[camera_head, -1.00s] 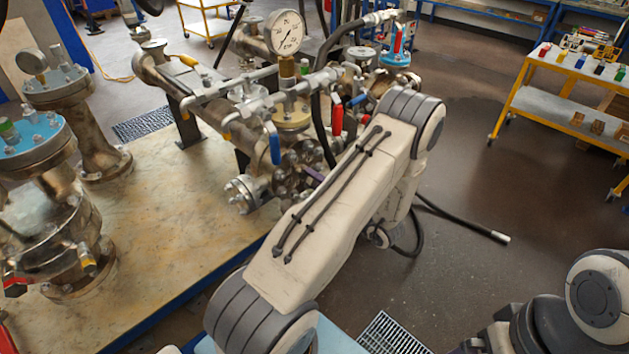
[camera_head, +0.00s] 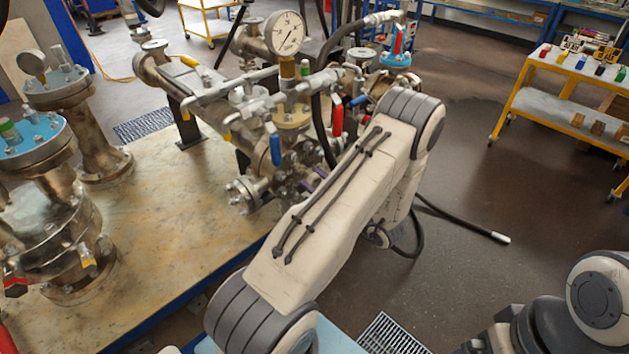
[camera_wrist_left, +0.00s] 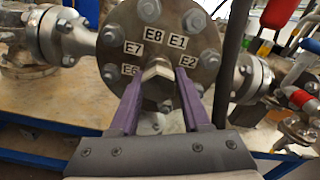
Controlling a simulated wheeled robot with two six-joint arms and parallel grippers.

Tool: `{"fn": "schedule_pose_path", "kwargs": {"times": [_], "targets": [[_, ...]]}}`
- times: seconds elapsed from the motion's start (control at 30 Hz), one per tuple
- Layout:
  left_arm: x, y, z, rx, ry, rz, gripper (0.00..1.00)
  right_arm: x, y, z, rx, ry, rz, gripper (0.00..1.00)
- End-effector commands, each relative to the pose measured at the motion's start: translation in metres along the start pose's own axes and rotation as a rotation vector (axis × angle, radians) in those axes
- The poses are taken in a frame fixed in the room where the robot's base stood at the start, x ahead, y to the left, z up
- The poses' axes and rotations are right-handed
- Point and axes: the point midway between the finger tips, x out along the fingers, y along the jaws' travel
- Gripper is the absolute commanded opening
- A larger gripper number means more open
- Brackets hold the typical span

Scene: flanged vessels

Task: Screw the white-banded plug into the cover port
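The round steel cover (camera_wrist_left: 208,62) fills the upper middle of the left wrist view, with bolts around its rim and labels such as E8, E1, E7, E2 and E6. A pale hex-headed plug (camera_wrist_left: 157,70) sits at the cover's centre. I cannot make out its white band or how deep it sits. My left gripper (camera_wrist_left: 160,78) has its purple fingers on either side of the plug head; contact with it is unclear. In the head view my left forearm hides most of this gripper; a little purple (camera_head: 318,173) shows beside the bolted pipework. My right gripper is not in view.
A steel pipe assembly with a pressure gauge (camera_head: 285,34) and coloured valve handles stands beyond my left arm on the workbench (camera_head: 150,230). Flanged vessels (camera_head: 58,225) stand at the left. A yellow trolley (camera_head: 540,100) is at the right, with open floor before it.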

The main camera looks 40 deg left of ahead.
Motion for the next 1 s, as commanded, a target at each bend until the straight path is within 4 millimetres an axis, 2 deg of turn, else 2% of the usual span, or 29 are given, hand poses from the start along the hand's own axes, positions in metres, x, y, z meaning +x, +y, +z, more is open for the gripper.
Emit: {"fn": "schedule_pose_path", "kwargs": {"times": [0.03, 0.07, 0.37, 0.47, 0.57, 0.8, 1.0], "targets": [[0.0, -0.001, 0.0, -0.002, 0.001, -0.002, 0.69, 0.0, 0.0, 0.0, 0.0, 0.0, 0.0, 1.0], [0.0, -0.001, 0.0, -0.002, 0.001, -0.001, 0.77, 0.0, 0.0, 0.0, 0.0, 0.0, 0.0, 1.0], [-0.001, 0.001, -0.001, -0.001, 0.001, 0.002, 0.77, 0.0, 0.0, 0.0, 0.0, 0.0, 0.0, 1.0], [-0.006, 0.001, -0.001, -0.001, 0.001, 0.001, 0.77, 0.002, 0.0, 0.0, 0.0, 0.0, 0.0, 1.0], [-0.021, 0.0, -0.002, -0.002, 0.002, -0.002, 0.77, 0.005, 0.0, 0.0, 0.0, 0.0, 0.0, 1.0], [-0.07, -0.001, -0.002, -0.003, 0.002, -0.004, 0.77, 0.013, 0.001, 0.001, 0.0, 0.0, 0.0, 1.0], [-0.098, 0.0, -0.001, -0.003, 0.001, -0.002, 0.77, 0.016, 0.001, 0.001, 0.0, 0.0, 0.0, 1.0]]}}
